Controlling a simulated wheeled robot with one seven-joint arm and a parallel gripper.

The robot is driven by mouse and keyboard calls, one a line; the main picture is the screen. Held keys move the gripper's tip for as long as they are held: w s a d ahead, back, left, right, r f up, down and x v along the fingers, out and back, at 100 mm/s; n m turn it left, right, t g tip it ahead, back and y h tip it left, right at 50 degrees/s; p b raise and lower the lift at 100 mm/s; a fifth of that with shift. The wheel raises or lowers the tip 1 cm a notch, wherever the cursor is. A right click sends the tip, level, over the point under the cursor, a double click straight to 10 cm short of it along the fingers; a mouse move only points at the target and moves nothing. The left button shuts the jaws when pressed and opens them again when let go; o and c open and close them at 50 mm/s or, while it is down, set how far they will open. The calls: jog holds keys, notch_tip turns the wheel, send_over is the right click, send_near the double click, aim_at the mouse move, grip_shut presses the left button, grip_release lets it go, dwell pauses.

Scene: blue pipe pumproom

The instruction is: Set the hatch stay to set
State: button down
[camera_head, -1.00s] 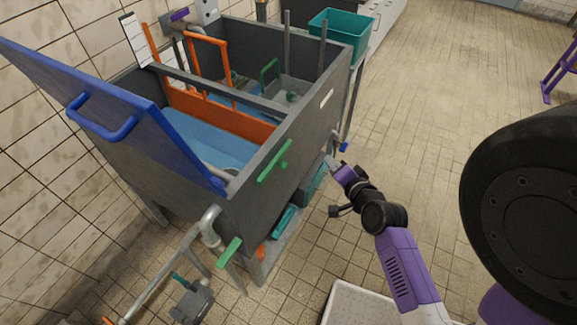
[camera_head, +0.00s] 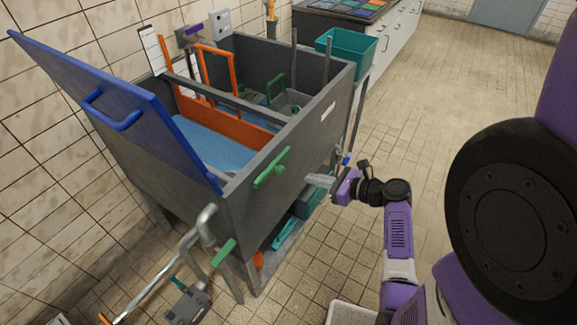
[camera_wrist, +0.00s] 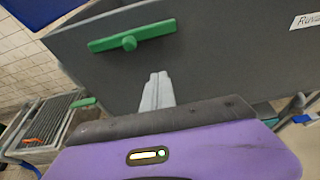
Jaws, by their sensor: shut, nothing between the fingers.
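The likely hatch stay is a green bar with a round knob (camera_head: 271,167) on the outer side wall of the grey tank (camera_head: 300,150); no label on it is readable. It also shows in the wrist view as a green bar (camera_wrist: 131,42), nearly level, with its knob in the middle. The blue hatch lid (camera_head: 110,105) with a blue handle stands open, tilted up at the tank's left end. My gripper (camera_head: 312,180) is shut and empty, apart from the tank wall and right of the green bar. In the wrist view its fingertips (camera_wrist: 157,82) point at the wall below the bar.
A second green lever (camera_head: 223,252) sits on the pipework (camera_head: 190,240) below the tank's front corner. Orange frames (camera_head: 220,75) stand inside the tank. A teal bin (camera_head: 346,52) is at the far end. Tiled floor at the right is open.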

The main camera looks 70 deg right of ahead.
aim_at(277, 168)
jog(key=x, duration=1)
notch_tip(277, 168, up, 4)
jog(key=shift+d+p, duration=0.1)
jog(key=shift+p, duration=0.95)
